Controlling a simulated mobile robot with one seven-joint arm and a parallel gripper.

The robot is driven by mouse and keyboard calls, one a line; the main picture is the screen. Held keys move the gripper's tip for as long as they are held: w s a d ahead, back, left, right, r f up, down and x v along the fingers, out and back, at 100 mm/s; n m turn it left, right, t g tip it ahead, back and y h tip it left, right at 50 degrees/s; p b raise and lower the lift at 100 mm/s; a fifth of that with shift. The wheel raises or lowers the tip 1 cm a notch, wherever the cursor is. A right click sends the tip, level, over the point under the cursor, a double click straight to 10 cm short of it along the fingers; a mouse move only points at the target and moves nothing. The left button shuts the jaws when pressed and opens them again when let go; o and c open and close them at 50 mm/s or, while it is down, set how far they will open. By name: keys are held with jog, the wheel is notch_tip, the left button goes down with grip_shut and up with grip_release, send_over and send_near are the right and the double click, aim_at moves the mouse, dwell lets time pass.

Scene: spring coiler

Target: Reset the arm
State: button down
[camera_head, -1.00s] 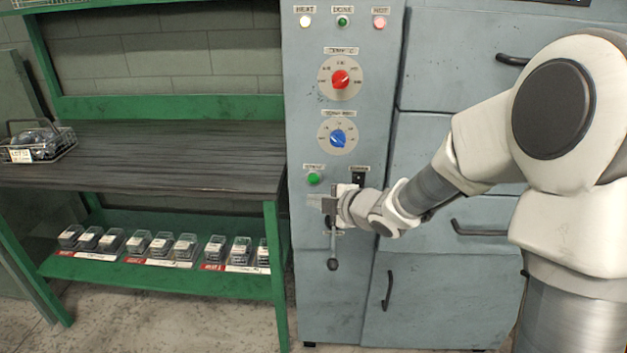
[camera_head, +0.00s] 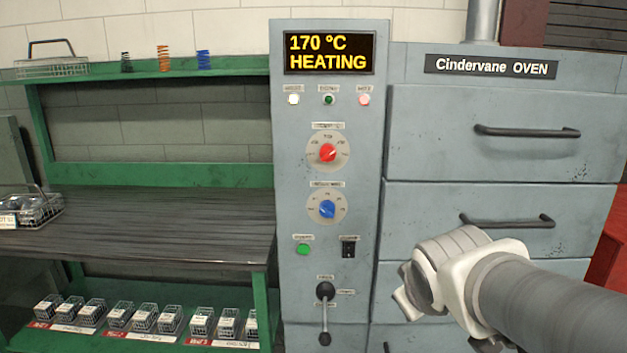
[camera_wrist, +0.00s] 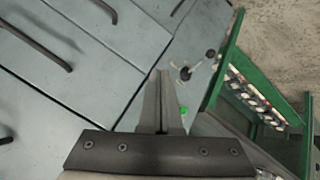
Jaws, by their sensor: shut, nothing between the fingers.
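My arm (camera_head: 540,305) shows at the lower right in the head view, in front of the oven drawers. My gripper (camera_wrist: 160,77) shows in the wrist view with its fingers together and nothing between them. It is apart from the control panel (camera_head: 360,230). The panel display (camera_head: 329,53) reads 170 °C HEATING. Below it are a red dial (camera_head: 327,152), a blue dial (camera_head: 327,208), a green button (camera_head: 303,249), a black switch (camera_head: 348,248) and a black lever (camera_head: 324,292) with its handle hanging down. In the head view the fingertips are hidden.
The oven drawers (camera_head: 500,105) have black bar handles that stick out. A green workbench (camera_head: 150,175) at left holds a wire basket (camera_head: 32,210) and, on its lower shelf, several small wire baskets (camera_head: 145,318). Springs (camera_head: 163,58) stand on the top shelf.

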jog(key=s+a+m+g+y, duration=0.15)
jog(key=s+m, duration=0.35)
jog(key=s, duration=0.7)
notch_tip(320, 180, up, 19)
jog(key=s+g+p, duration=0.1)
jog(key=p, duration=1.8)
jog(key=shift+f+m+p, duration=0.15)
jog(key=shift+m+p, duration=0.15)
